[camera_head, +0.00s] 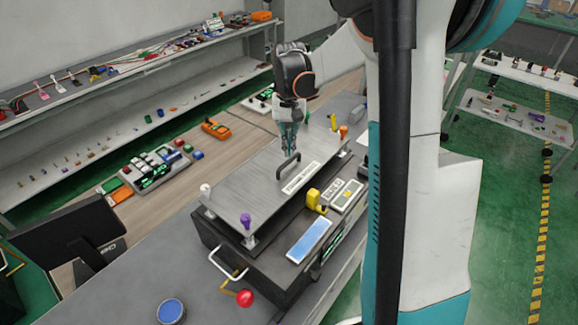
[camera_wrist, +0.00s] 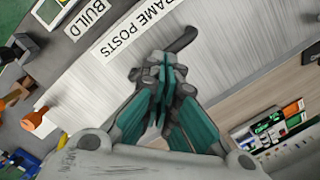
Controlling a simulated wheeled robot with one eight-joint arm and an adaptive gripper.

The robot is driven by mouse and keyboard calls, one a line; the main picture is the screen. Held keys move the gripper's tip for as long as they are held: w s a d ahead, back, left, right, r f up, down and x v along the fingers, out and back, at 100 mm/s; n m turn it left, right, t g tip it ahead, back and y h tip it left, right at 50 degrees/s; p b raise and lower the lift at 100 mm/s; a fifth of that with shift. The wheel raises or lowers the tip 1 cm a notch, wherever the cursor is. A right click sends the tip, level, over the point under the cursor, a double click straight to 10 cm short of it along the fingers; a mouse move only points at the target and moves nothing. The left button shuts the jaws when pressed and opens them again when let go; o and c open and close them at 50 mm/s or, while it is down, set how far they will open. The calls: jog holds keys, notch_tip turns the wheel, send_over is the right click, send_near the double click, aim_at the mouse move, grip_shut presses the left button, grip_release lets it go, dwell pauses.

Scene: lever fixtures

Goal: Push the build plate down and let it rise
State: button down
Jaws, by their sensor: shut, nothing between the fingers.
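The build plate (camera_head: 262,190) is a wide brushed-metal plate, raised on posts over a dark machine body. A dark bar handle (camera_head: 288,166) stands on it, and the handle also shows in the wrist view (camera_wrist: 180,40). My gripper (camera_head: 290,148) points down over the plate just behind the handle, fingers together with nothing between them. In the wrist view the gripper (camera_wrist: 164,66) has its tips close beside the handle. I cannot tell whether the tips touch the plate or handle. A label reading "FRAME POSTS" (camera_wrist: 132,28) is on the plate.
Coloured knobs top the corner posts, such as a purple one (camera_head: 245,220) and a white one (camera_head: 205,190). A red-knobbed lever (camera_head: 244,298) and a blue-topped round item (camera_head: 171,311) are in front. A monitor (camera_head: 75,235) stands left. Loaded shelves line both sides.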

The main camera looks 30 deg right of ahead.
jog(key=shift+f+b, duration=0.3)
jog(key=shift+f, duration=0.6)
notch_tip(320, 180, down, 3)
jog(key=shift+b, duration=1.15)
jog(key=shift+s+r, duration=0.1)
jog(key=shift+r, duration=0.2)
jog(key=shift+w+d+r+p, duration=0.25)
jog(key=shift+w+d, duration=0.15)
jog(key=shift+w, duration=0.3)
jog(key=shift+w+d+r+p, duration=0.2)
jog(key=shift+w+d, duration=0.15)
jog(key=shift+w, duration=0.35)
jog(key=shift+r, duration=0.15)
notch_tip(320, 180, up, 12)
jog(key=w, duration=0.1)
jog(key=shift+d, duration=0.3)
